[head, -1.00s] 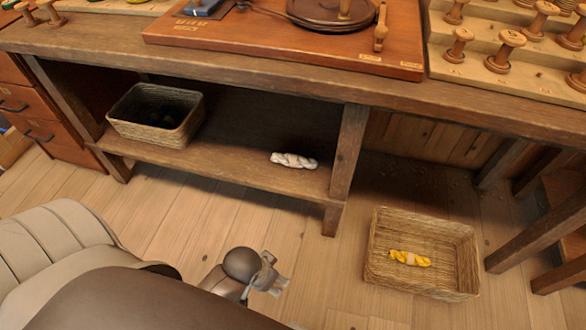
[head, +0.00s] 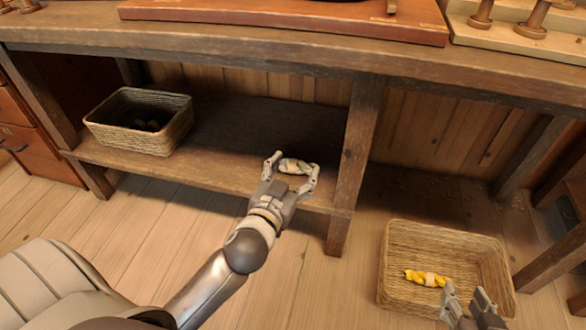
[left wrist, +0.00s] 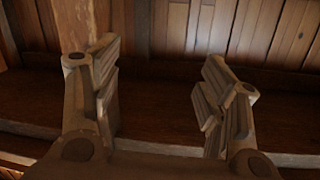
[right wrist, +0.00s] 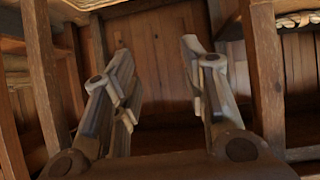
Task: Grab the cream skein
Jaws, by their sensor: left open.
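The cream skein (head: 295,166) is a small twisted hank on the low shelf under the bench. My left gripper (head: 292,169) is open, with its two fingers on either side of the skein in the head view; whether they touch it cannot be told. In the left wrist view the fingers (left wrist: 160,85) stand wide apart, and I cannot make out the skein between them. My right gripper (head: 468,304) is at the lower right, by the front of the floor basket. Its fingers are apart and empty in the right wrist view (right wrist: 155,75).
A woven basket with dark contents (head: 175,128) stands on the shelf to the left. A bench post (head: 352,150) rises just right of the skein. A floor basket (head: 480,240) holds a yellow skein (head: 426,278). The shelf (head: 235,150) between basket and skein is clear.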

